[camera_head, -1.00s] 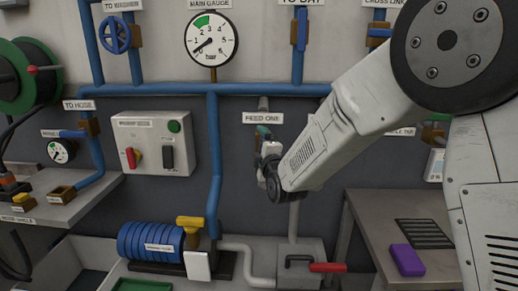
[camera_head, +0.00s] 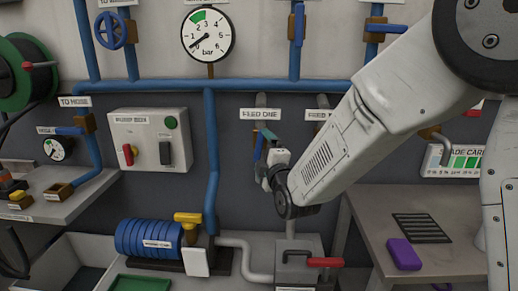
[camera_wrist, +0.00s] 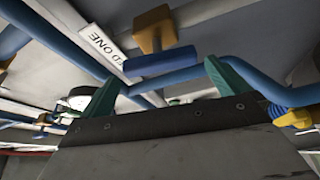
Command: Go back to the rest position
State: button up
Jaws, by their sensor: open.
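My gripper (camera_head: 266,140) is in front of the wall just below the FEED ONE label (camera_head: 261,114). In the wrist view its two green fingers (camera_wrist: 165,85) stand wide apart with nothing between them. Beyond them a blue lever handle (camera_wrist: 160,62) hangs on a brass valve body (camera_wrist: 152,28), and a gap seems to show between handle and fingers. In the head view my wrist hides most of the feed one valve.
A blue pipe (camera_head: 230,86) runs across the wall, with the main gauge (camera_head: 208,34) above it. The pump box (camera_head: 150,139) is at left. Below stand a blue motor (camera_head: 148,239) and a grey box with a red handle (camera_head: 325,262). A purple block (camera_head: 403,254) lies on the right bench.

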jog(key=shift+s+d, duration=0.15)
jog(key=shift+s, duration=0.35)
